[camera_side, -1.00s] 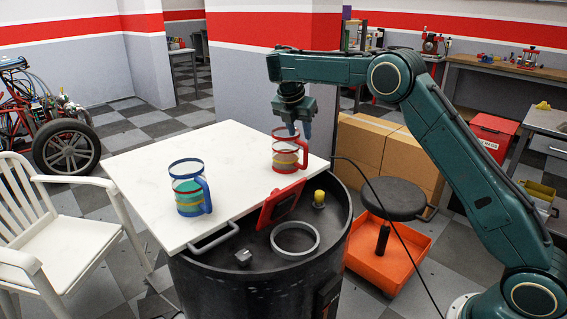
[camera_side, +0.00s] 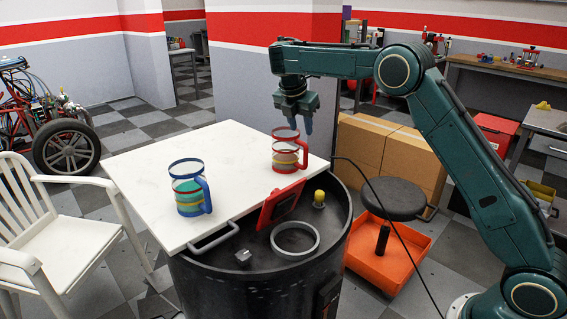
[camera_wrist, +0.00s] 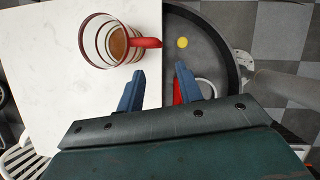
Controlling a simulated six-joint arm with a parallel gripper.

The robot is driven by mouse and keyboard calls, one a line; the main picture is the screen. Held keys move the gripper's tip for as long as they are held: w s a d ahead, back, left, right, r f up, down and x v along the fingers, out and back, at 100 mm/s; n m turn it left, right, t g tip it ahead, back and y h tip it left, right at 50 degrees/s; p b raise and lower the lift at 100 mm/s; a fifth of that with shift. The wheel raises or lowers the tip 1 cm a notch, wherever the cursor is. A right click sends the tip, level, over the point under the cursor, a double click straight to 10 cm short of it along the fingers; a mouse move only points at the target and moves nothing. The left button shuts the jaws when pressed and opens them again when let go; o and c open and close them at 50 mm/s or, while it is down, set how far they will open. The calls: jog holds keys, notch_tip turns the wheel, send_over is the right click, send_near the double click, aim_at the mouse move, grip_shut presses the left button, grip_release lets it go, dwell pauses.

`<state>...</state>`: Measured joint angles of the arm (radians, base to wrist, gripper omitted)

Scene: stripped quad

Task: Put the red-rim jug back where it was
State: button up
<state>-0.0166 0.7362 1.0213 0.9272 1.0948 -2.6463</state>
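The red-rim jug (camera_side: 288,150) stands upright on the white board (camera_side: 235,143), near its right end. It is clear with coloured bands and a red handle. In the wrist view the jug (camera_wrist: 104,42) is at upper left, its handle pointing right. My gripper (camera_side: 296,119) is just above the jug in the side view. In the wrist view the blue fingers of my gripper (camera_wrist: 157,82) are spread apart with nothing between them, below the handle. A blue-rim jug (camera_side: 188,188) stands on the left part of the board.
The board rests on a black drum (camera_side: 258,288) holding a grey ring (camera_side: 295,238), a yellow-topped peg (camera_side: 319,198) and a tilted red frame (camera_side: 280,204). A white chair (camera_side: 70,235) stands at left. The board between the jugs is clear.

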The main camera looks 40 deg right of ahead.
jog(key=s+a+r+m+t+y, duration=0.1)
jog(key=s+a+r+m, duration=0.1)
jog(key=s+r+m, duration=0.55)
jog(key=s+a+r+m+t, duration=0.2)
jog(key=s+r, duration=0.2)
jog(key=s, duration=0.6)
jog(key=s+a+f+m+y, duration=0.1)
jog(key=s+a+f+m, duration=0.1)
jog(key=s, duration=0.5)
jog(key=s+a+f+m+t+y, duration=0.1)
jog(key=s+a+f+m, duration=0.2)
jog(key=s+m, duration=0.2)
jog(key=s+a+f+m+y, duration=0.1)
jog(key=s+m, duration=0.3)
jog(key=s, duration=0.6)
jog(key=shift+s+a+f, duration=0.35)
jog(key=shift+a+f, duration=0.3)
